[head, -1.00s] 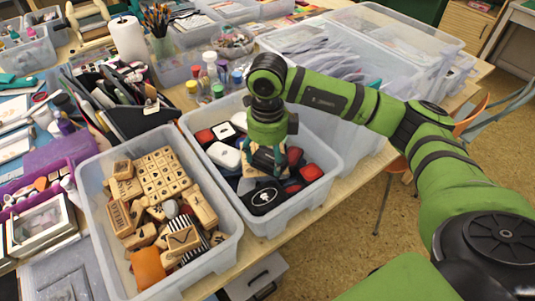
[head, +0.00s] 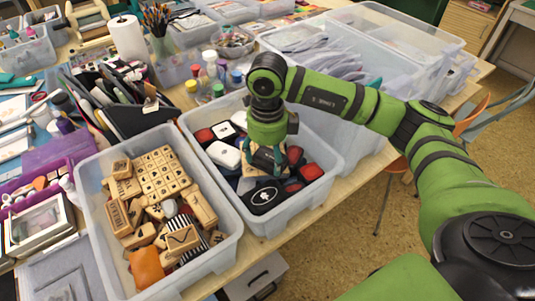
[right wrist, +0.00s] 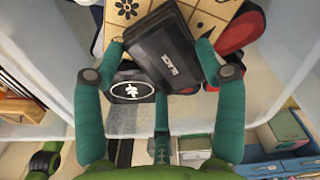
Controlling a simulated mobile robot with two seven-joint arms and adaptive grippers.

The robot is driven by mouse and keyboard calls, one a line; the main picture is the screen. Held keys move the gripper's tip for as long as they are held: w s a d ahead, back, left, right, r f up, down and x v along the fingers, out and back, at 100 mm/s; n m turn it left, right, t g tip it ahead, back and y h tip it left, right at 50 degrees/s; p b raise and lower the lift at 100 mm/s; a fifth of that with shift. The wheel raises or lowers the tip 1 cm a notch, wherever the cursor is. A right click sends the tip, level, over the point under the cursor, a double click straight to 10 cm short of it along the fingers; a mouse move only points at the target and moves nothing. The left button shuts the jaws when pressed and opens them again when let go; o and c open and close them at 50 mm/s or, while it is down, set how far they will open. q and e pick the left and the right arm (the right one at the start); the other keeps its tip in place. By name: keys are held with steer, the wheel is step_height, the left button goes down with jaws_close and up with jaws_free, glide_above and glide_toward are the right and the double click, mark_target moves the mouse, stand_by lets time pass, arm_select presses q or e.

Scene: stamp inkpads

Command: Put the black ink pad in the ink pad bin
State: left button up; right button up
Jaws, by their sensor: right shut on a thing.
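The black ink pad (right wrist: 165,50), a dark rectangular case with "BLACK" on it, is between the fingers of my right gripper (right wrist: 162,65) in the right wrist view. In the head view my right gripper (head: 264,165) points down within the ink pad bin, shut on the black ink pad (head: 263,158), which is partly hidden by the fingers. The ink pad bin (head: 332,170) is a clear plastic tub holding several red, white and black pads. I cannot tell whether the held pad touches those below. My left gripper is not in view.
A clear bin (head: 92,200) of wooden stamps stands directly left of the ink pad bin. Small ink bottles (head: 218,90) stand behind it, and a larger clear tub (head: 365,145) is at its back right. A black marker holder (head: 140,118) is at the back left.

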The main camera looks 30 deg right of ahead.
stand_by(0.6)
steer(key=o, duration=1)
steer(key=shift+r+p, duration=1.9)
steer(key=shift+r, duration=1.6)
jaws_close()
